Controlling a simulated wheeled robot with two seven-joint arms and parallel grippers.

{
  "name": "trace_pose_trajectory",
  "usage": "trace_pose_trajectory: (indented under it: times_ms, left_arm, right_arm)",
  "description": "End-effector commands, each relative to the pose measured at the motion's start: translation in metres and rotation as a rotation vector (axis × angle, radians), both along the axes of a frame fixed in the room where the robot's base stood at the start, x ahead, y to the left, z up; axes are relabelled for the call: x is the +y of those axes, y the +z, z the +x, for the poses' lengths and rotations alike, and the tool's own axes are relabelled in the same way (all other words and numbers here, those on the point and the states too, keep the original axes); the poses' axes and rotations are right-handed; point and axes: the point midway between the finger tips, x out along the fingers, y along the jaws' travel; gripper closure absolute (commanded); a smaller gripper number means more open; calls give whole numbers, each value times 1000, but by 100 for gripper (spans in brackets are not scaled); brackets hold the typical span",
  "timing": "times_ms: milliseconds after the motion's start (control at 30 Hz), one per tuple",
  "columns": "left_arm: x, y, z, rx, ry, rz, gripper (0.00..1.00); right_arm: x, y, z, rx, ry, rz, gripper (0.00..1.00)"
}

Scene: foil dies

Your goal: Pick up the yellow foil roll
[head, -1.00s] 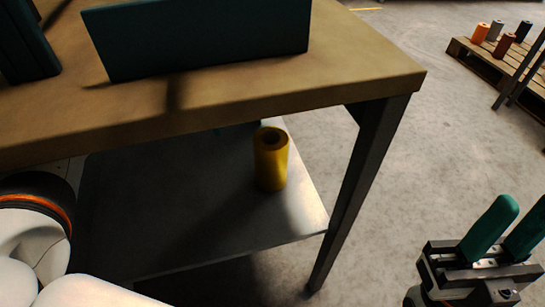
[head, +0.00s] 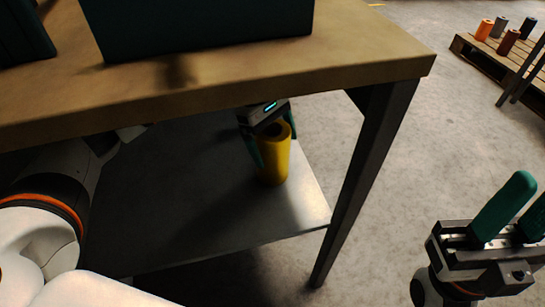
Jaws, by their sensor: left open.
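The yellow foil roll (head: 276,160) stands upright on the grey lower shelf (head: 185,215) of the workbench, near the shelf's right edge. My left gripper (head: 270,148) is at the roll, reaching in under the benchtop. It is open, with one green finger seen along the roll's left side and another part behind its right top. Whether the fingers touch the roll cannot be told. My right gripper (head: 510,210) is at the lower right, away from the bench, with its two green fingers apart and nothing between them.
The wooden benchtop (head: 210,85) overhangs the shelf, and a dark leg (head: 362,180) stands right of the roll. Dark teal boxes (head: 200,25) sit on top. A pallet (head: 480,55) with several coloured rolls is at the upper right. The floor between is clear.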

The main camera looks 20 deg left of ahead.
Motion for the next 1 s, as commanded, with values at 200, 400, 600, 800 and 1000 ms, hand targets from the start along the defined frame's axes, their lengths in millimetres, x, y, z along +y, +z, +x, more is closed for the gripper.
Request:
trace_pose_trajectory:
  times_ms: [200,400,600,800,1000]
  left_arm:
    - [-3,-6,-1,-2,0,-1,3]
    - [-3,-6,-1,-1,-1,0,18]
    - [-3,-6,-1,-1,-1,0,51]
    - [-3,-5,-1,-3,-1,-2,66]
    - [-3,-3,-1,-3,-1,-1,66]
  right_arm:
    - [0,3,1,-14,-1,-1,64]
    - [0,3,1,-13,0,-1,64]
    - [0,3,1,-14,0,-1,64]
    - [1,3,1,-14,0,-1,64]
    - [0,5,0,-15,0,-1,64]
